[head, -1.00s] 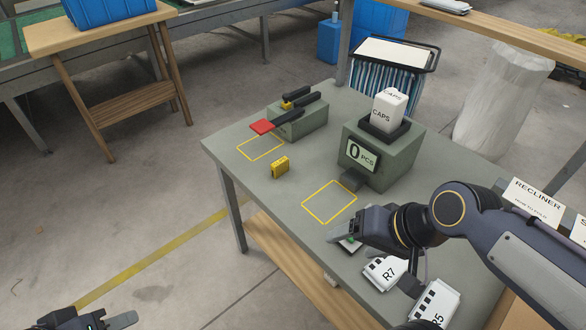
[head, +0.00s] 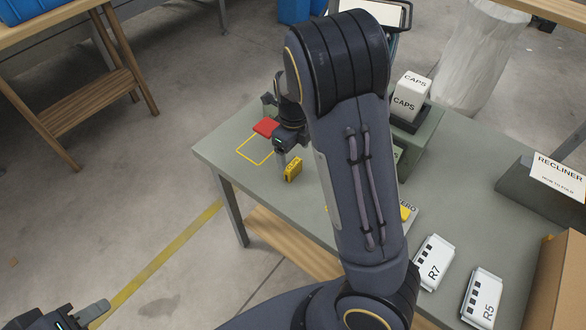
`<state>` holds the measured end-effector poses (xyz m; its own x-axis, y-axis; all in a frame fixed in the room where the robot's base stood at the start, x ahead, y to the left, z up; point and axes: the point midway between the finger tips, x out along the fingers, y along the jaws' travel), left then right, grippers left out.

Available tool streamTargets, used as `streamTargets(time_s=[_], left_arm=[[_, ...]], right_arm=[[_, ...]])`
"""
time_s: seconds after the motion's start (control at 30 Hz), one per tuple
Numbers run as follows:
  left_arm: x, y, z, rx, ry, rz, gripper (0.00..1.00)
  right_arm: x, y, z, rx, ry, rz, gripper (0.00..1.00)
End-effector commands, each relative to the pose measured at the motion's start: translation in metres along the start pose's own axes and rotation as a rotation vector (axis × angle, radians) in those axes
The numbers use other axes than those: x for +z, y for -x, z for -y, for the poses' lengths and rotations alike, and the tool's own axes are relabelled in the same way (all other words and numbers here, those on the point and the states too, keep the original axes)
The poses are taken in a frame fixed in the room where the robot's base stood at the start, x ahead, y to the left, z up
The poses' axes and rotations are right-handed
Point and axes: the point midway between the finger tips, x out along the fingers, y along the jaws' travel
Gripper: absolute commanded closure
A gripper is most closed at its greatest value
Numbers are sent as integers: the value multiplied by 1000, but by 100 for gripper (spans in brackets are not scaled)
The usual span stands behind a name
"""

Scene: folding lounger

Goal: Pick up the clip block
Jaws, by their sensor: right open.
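The clip block, which I take to be the small yellow block (head: 293,170), stands on the green-grey table near its left edge. My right gripper (head: 287,158) is open just above and beside the block, its fingers pointing down; I cannot tell whether they touch it. My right arm crosses the middle of the head view and hides part of the table. My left gripper (head: 92,314) is at the lower left, off the table and far from the block; its opening is unclear.
A red lever (head: 266,127) and a yellow outlined square (head: 255,151) lie beyond the block. A white CAPS box (head: 408,101) stands on the device at the back. White R7 (head: 433,265) and R5 (head: 482,299) pieces lie at the right. A cardboard box (head: 560,285) stands at the lower right.

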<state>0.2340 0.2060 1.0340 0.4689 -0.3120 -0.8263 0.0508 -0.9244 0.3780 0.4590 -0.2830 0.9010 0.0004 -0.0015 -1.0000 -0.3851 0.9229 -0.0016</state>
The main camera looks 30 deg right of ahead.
Motion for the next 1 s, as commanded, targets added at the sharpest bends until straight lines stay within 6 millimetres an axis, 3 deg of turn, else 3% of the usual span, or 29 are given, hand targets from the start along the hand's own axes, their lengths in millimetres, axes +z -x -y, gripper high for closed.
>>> streamTargets(time_s=[0.4, 0.67, 1.0], left_arm=[[0, -1, 0, 0, 0, 0, 64], [0, -1, 0, 0, 0, 0, 64], [0, -1, 0, 0, 0, 0, 64]], right_arm=[[-3, -55, -5, 3, 2, -1, 20], [-2, -57, -6, 2, 4, 1, 20], [-2, -57, -5, 2, 4, 1, 62]])
